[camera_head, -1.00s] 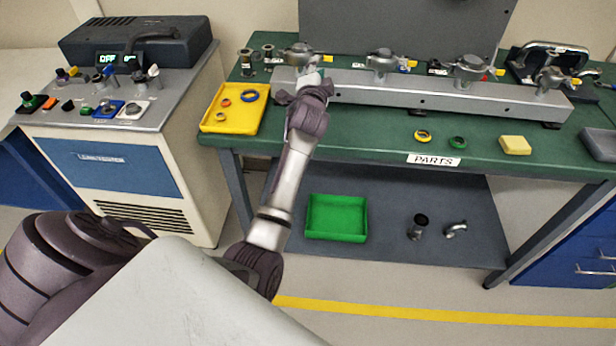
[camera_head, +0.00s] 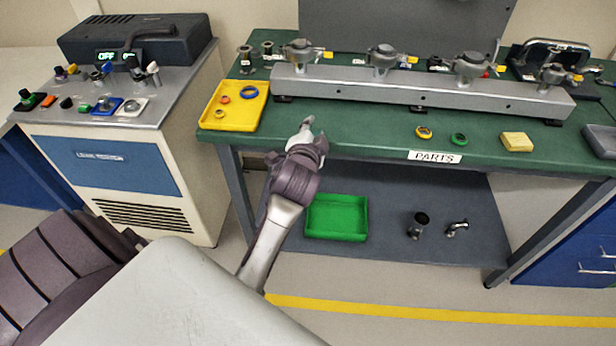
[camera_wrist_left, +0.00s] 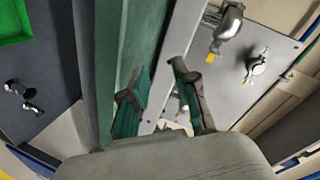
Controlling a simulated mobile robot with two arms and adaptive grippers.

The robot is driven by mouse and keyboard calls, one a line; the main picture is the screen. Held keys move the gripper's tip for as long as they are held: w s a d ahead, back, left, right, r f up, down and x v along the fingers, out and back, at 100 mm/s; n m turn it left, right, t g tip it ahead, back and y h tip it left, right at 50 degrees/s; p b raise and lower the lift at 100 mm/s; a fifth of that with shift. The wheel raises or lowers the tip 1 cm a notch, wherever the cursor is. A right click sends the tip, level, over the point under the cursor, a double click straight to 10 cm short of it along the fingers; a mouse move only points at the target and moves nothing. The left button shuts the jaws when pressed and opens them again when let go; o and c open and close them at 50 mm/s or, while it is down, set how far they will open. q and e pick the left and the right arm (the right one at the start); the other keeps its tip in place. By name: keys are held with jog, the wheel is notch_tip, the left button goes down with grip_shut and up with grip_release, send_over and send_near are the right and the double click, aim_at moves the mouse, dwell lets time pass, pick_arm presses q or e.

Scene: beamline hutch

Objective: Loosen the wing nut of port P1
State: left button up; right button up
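A grey metal manifold rail (camera_head: 420,88) lies along the green bench, with several clamped ports on it. The leftmost port clamp (camera_head: 300,50) has a yellow tag beside it; I cannot read which port is P1, and its wing nut is too small to make out. My left gripper (camera_head: 309,132) is at the bench's front edge, below and apart from the leftmost port. In the left wrist view, its two fingers (camera_wrist_left: 160,88) are apart with nothing held between them. Two clamps (camera_wrist_left: 229,25) show there beyond the fingers, at upper right. My right gripper is not in view.
A yellow tray (camera_head: 240,117) with rings stands left of the rail. Two rings (camera_head: 458,139) and a yellow block (camera_head: 517,142) lie near the front edge. A green bin (camera_head: 337,219) is on the shelf below. A control cabinet (camera_head: 130,150) stands at left.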

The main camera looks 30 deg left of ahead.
pick_arm(q)
jog(key=s+d+f+m+g+b, duration=0.1)
jog(key=f+m, duration=0.4)
jog(key=f, duration=0.7)
jog(key=s+g+b, duration=0.1)
jog(key=s+g, duration=0.1)
jog(key=shift+s+d+h, duration=0.15)
jog(key=shift+s+h, duration=0.15)
jog(key=shift+s, duration=0.1)
